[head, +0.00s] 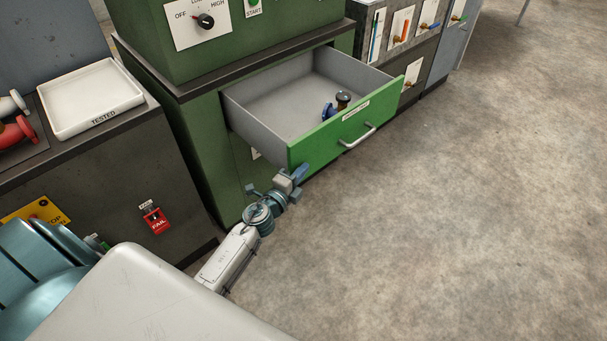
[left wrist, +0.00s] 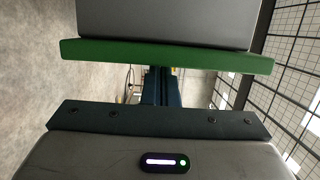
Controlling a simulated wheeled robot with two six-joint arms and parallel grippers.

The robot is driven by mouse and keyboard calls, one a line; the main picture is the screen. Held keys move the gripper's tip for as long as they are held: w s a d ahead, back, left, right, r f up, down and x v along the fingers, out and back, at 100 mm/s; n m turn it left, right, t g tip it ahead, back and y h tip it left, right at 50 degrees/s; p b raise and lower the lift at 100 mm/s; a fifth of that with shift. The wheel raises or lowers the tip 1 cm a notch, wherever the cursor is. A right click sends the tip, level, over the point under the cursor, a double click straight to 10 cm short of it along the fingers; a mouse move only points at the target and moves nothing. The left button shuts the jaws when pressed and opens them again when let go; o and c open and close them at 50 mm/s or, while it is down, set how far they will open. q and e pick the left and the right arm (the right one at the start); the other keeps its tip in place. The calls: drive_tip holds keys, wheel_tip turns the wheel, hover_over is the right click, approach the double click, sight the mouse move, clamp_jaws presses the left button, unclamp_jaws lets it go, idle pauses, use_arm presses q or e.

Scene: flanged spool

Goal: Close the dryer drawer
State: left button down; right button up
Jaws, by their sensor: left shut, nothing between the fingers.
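The dryer drawer (head: 342,128) stands open from the green dryer cabinet (head: 205,130) in the head view. Its green front carries a silver bar handle (head: 358,137) and a small label. A flanged spool with blue and dark ends (head: 336,105) lies inside the drawer. My left gripper (head: 298,175) is shut and empty, at the lower left corner of the drawer front. In the left wrist view the green drawer front (left wrist: 165,54) spans above the gripper (left wrist: 156,85). I cannot tell whether they touch. My right gripper is not in view.
A dark counter at left holds a white tray marked TESTED (head: 90,98) and a red flanged part (head: 17,132). A red FAIL button (head: 157,221) is on the counter's front. A dark cabinet with several hung tools (head: 400,25) stands beyond the dryer. The floor at right is clear.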

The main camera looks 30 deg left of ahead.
sight(242, 125)
use_arm(q)
drive_tip(key=shift+a, duration=0.15)
